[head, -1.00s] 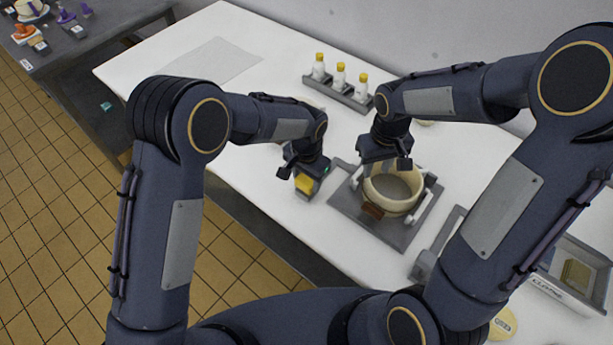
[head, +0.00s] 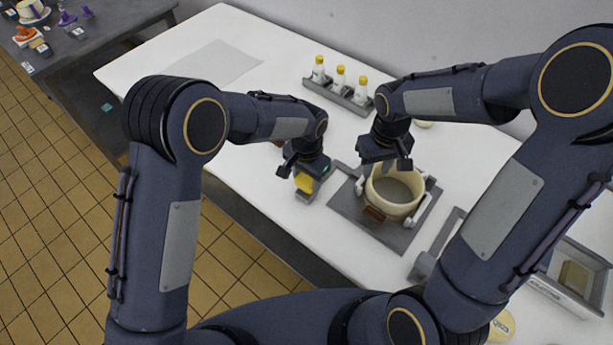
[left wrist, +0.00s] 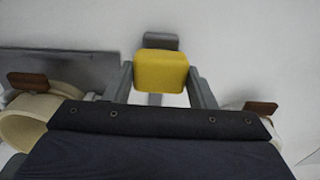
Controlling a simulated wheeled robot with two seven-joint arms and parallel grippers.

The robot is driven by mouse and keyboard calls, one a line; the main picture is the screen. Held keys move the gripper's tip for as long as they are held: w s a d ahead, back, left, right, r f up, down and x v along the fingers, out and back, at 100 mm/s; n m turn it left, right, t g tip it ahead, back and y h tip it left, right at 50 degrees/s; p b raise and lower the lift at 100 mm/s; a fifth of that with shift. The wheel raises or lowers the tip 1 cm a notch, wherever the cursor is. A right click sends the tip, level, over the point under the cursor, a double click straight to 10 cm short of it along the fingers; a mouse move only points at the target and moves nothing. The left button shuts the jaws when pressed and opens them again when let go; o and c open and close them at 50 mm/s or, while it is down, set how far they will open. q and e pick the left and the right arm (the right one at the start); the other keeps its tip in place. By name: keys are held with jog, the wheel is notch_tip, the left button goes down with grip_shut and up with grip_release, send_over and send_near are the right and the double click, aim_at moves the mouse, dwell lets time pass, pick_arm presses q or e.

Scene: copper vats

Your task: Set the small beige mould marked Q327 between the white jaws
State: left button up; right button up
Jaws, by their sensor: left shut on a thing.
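A beige mould (head: 398,204) with a brown tab stands upright between two white jaws (head: 425,207) on a grey plate (head: 345,206). It also shows at the left of the left wrist view (left wrist: 22,130). Its marking cannot be read. A second beige mould with a brown tab shows partly at the right of the left wrist view (left wrist: 298,122). My left gripper (head: 304,176) is shut on a yellow block (left wrist: 160,70) with grey parts around it, left of the plate. My right gripper (head: 384,166) is over the mould's back rim; its fingertips are partly hidden, so its grip is unclear.
A grey rack (head: 335,92) holds white bottles with yellow caps at the back. A grey tray (head: 567,290) with a beige block and a yellow disc (head: 502,326) lie at the right. A flat pale sheet (head: 210,63) lies at the far left, with free white table around it.

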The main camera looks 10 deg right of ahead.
pick_arm(q)
jog(key=shift+s+r, duration=0.1)
jog(key=o, duration=1.1)
jog(key=shift+c, duration=0.2)
jog(key=shift+r, duration=0.1)
